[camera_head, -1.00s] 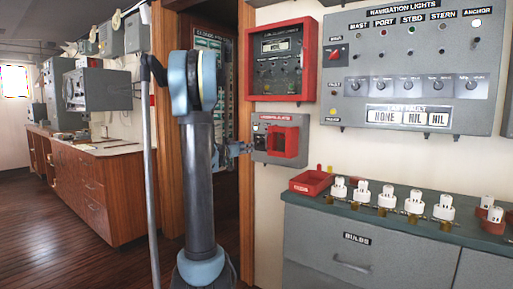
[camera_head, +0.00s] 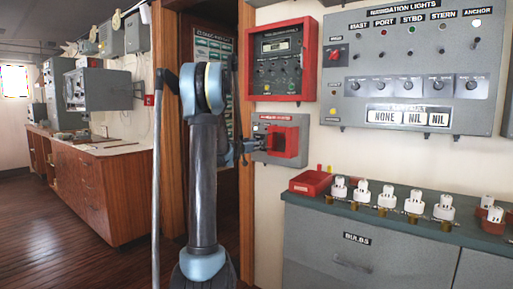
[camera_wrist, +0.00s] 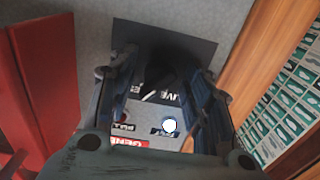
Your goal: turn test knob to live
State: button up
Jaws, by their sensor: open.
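The small grey panel (camera_head: 272,158) with a red open box (camera_head: 284,142) is on the wall below a larger red-framed unit. In the wrist view, a dark knob (camera_wrist: 165,62) with a white pointer mark sits on a black plate, near lettering that includes LIVE. My gripper (camera_wrist: 162,80) is open, with one blue-black finger on each side of the knob. Contact between fingers and knob cannot be told. In the head view my gripper (camera_head: 248,150) reaches the left side of the grey panel and hides part of it.
A red wall (camera_wrist: 38,90) rises close on the left of my gripper in the wrist view. A wooden door frame (camera_head: 246,200) stands just left of the panel. A counter (camera_head: 370,215) with bulbs and a red tray (camera_head: 310,184) juts out at the lower right.

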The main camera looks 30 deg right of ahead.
jog(key=shift+c, duration=0.6)
jog(key=c, duration=0.9)
jog(key=shift+c, duration=0.2)
jog(key=shift+n, duration=0.3)
jog(key=n, duration=0.6)
jog(key=shift+a, duration=0.1)
jog(key=n, duration=0.4)
jog(key=shift+n, duration=0.3)
jog(key=shift+o, duration=0.2)
jog(key=shift+n, duration=1.4)
